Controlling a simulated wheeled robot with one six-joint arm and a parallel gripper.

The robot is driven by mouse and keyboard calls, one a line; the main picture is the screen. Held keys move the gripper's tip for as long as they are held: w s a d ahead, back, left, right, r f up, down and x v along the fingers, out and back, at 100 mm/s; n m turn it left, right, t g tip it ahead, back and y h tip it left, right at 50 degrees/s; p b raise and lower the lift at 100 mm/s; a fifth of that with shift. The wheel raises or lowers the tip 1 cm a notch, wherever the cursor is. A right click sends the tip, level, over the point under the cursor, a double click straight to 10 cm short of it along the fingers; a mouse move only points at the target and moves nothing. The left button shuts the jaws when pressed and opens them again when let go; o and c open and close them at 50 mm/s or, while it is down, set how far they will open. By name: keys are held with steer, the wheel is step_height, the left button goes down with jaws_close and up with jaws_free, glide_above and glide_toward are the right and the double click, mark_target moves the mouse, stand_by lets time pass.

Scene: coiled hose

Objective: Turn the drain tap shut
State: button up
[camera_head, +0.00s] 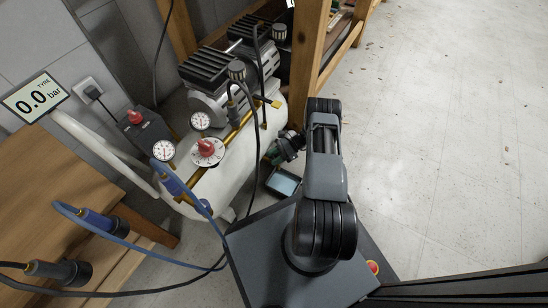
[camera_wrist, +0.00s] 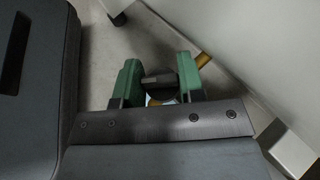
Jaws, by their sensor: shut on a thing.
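My gripper (camera_wrist: 158,82) has two green fingers, shut on the dark handle of the drain tap (camera_wrist: 156,79), which sits between them in the wrist view. A brass piece (camera_wrist: 203,60) shows just beyond the right finger, beside the pale tank. In the head view my gripper (camera_head: 272,152) is low by the right end of the white compressor tank (camera_head: 238,158). The tap is hidden there behind my gripper and arm. I cannot tell the handle's exact turn.
A small tray (camera_head: 284,182) lies on the floor below my gripper. A wooden post (camera_head: 308,70) stands close behind my arm. A wall display (camera_head: 33,97) reads 0.0 bar. A blue hose (camera_head: 135,243) and wooden bench (camera_head: 45,190) are at left.

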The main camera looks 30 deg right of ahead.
steer(key=shift+a, duration=0.15)
steer(key=o, duration=0.9)
steer(key=shift+o, duration=0.2)
steer(key=shift+r, duration=0.1)
